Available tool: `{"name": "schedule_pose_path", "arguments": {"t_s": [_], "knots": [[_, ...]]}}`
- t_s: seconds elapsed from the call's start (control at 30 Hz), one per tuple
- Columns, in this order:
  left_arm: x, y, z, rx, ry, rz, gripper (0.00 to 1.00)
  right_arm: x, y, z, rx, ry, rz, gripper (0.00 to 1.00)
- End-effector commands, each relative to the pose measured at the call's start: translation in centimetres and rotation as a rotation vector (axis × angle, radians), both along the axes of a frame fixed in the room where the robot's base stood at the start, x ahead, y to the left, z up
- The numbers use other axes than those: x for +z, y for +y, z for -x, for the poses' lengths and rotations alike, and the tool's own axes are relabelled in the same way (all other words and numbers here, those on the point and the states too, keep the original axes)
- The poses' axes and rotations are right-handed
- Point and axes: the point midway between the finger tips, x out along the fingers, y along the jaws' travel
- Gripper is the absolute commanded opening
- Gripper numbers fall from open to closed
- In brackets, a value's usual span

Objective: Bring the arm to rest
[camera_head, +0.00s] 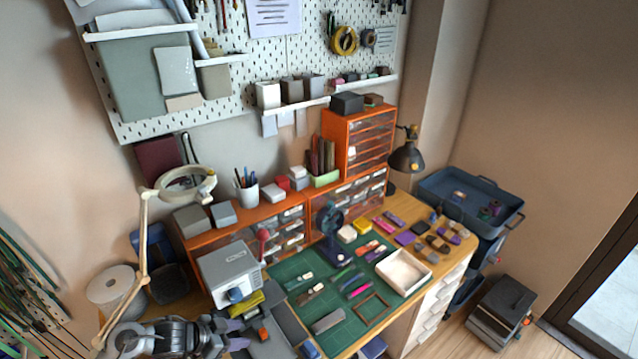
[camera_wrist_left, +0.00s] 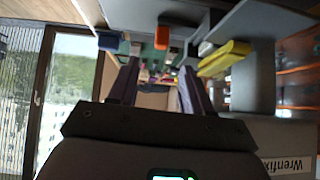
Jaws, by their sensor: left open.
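My left arm comes in at the bottom left of the head view. Its gripper (camera_head: 240,334) is over the left front of the workbench, beside a yellow item (camera_head: 247,304) and a small orange block (camera_head: 263,334). In the left wrist view the two dark fingers stand apart with nothing between them, so the gripper (camera_wrist_left: 158,78) is open and empty. Whether it touches anything below cannot be told. My right gripper is in neither view.
A green cutting mat (camera_head: 293,266) holds small tools, a dark stand (camera_head: 333,243) and a white tray (camera_head: 403,271). A grey box machine (camera_head: 230,274) and a ring lamp (camera_head: 186,184) stand close to my left arm. Orange drawers (camera_head: 357,143) line the back.

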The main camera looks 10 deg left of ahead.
Motion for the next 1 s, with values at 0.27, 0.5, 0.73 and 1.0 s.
{"name": "schedule_pose_path", "arguments": {"t_s": [0.27,0.5,0.73,1.0], "knots": [[-2.6,-7.0,6.2,0.148,-0.056,-0.159,0.49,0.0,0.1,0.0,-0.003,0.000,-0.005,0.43],[-0.9,-8.2,16.3,0.404,0.116,-0.232,0.49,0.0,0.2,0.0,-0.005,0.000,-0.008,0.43],[1.3,-7.9,25.3,0.557,0.359,-0.211,0.49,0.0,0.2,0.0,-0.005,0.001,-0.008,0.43],[6.9,-7.8,27.7,0.587,0.431,-0.200,0.49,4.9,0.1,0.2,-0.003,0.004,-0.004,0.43]]}}
